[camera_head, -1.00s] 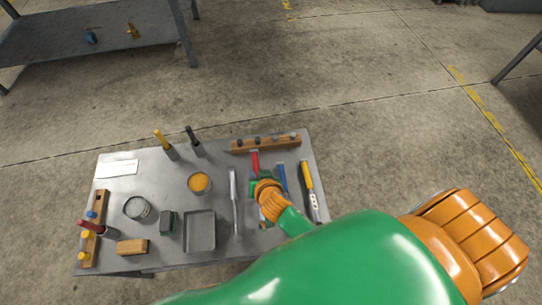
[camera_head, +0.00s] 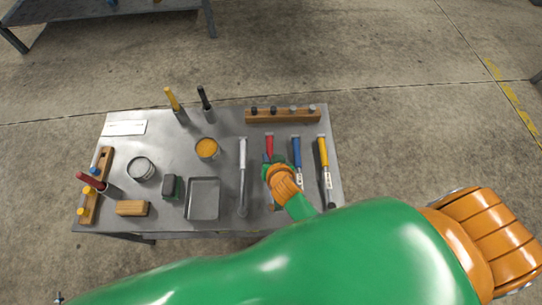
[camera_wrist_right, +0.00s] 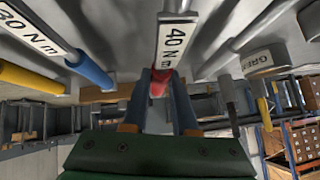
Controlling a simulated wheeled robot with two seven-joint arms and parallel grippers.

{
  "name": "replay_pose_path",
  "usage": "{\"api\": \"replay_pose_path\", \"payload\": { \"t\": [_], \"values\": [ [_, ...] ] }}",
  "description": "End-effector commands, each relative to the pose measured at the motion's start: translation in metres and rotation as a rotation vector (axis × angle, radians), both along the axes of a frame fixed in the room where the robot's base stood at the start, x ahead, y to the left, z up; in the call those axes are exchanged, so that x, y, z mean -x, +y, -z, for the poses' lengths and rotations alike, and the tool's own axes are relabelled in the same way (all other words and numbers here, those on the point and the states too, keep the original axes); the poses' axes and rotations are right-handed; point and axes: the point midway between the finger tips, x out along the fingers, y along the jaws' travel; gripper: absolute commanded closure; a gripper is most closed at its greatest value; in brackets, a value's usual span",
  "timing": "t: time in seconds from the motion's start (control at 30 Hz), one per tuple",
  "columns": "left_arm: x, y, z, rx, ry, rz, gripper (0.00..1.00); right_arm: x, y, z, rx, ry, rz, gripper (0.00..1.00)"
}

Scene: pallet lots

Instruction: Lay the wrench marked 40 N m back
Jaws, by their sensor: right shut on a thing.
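The wrench marked 40 N m has a red handle (camera_head: 269,143) and a white label (camera_wrist_right: 174,42), readable in the right wrist view. My right gripper (camera_head: 273,166) is over it; in the wrist view its two fingers (camera_wrist_right: 160,92) are shut around the wrench by the red part. My arm and hand hide much of the wrench in the head view. It is at or just above the table top, between the grey-handled wrench (camera_head: 243,157) and the blue-handled one (camera_head: 297,150); I cannot tell whether it touches the table.
A yellow-handled wrench (camera_head: 323,152) lies at the right edge of the grey table (camera_head: 225,127). A wooden block with pegs (camera_head: 283,116) is behind the wrenches. A grey tray (camera_head: 203,216), an orange-filled tin (camera_head: 207,148) and other tools stand to the left.

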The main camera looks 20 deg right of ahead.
Motion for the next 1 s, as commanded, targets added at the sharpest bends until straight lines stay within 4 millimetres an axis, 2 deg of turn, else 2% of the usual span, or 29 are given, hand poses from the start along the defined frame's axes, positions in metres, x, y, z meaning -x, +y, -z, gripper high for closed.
{"api": "replay_pose_path", "payload": {
  "t": [0.03,0.1,0.9,0.93,1.0],
  "values": [
    [-0.0001,-0.0001,0.0120,0.000,0.000,0.000,0.50,-0.0003,0.0001,0.0123,0.000,-0.001,0.000,1.00],
    [-0.0001,-0.0002,0.0154,0.000,0.000,0.000,0.50,-0.0002,0.0000,0.0163,0.000,-0.001,0.000,1.00],
    [0.0001,0.0000,0.0174,0.000,0.000,-0.001,0.50,-0.0004,0.0001,0.0196,0.000,-0.001,-0.001,1.00],
    [0.0001,0.0000,0.0174,0.000,0.000,-0.001,0.50,-0.0004,0.0000,0.0196,0.000,-0.001,-0.001,0.68],
    [0.0002,0.0001,0.0174,0.000,0.000,-0.001,0.50,-0.0003,0.0001,0.0197,0.000,-0.001,-0.001,0.49]
  ]
}}
